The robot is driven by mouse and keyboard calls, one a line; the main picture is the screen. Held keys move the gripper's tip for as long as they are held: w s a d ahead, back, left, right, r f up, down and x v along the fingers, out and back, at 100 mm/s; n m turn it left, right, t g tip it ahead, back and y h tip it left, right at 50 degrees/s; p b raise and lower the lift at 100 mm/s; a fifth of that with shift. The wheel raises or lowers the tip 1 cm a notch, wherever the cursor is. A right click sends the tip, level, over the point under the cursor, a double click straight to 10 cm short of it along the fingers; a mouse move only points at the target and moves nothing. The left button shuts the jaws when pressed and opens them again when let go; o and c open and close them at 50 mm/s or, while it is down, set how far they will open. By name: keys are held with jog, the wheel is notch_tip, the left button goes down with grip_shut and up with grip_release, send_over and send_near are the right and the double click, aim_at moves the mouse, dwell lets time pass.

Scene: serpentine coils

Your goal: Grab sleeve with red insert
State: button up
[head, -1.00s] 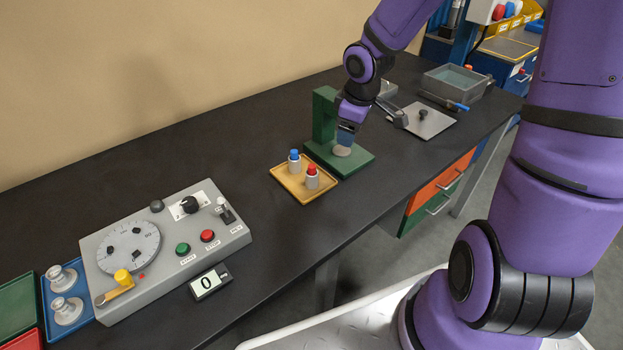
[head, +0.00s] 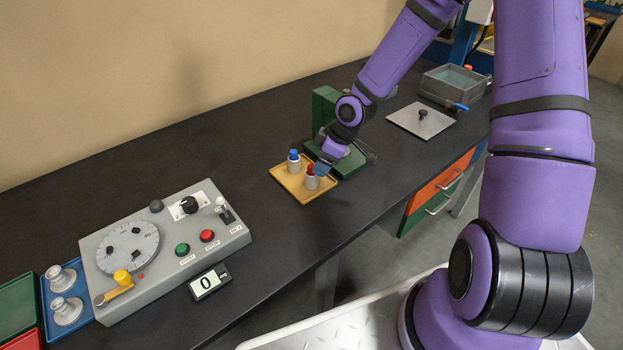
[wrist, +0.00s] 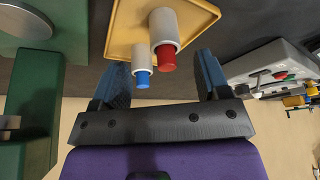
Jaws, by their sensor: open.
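The sleeve with the red insert (head: 311,181) is a light grey cylinder with a red top. It stands on the front part of the yellow tray (head: 281,178). It also shows in the wrist view (wrist: 163,29), between the lines of the two blue fingers. The sleeve with the blue insert (head: 294,164) stands beside it; in the wrist view (wrist: 143,60) it is nearer the left finger. My gripper (head: 324,168) is open and empty beside the red-insert sleeve, partly overlapping it in the head view. In the wrist view my gripper (wrist: 160,80) has its fingers wide apart.
A green press-like stand (head: 325,108) is close behind my gripper. A metal plate with a knob (head: 421,119) and a grey bin (head: 455,82) are at the back right. A grey control box (head: 165,250) stands at the left. The bench between box and tray is clear.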

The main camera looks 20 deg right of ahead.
aim_at(312, 175)
jog(key=shift+x, duration=0.9)
jog(key=x, duration=0.2)
jog(key=a+x, duration=0.1)
jog(key=x, duration=0.1)
jog(key=shift+r, duration=0.1)
jog(key=shift+w+f, duration=0.1)
jog(key=shift+f, duration=0.4)
jog(key=c, duration=1.1)
jog(key=shift+r, duration=0.1)
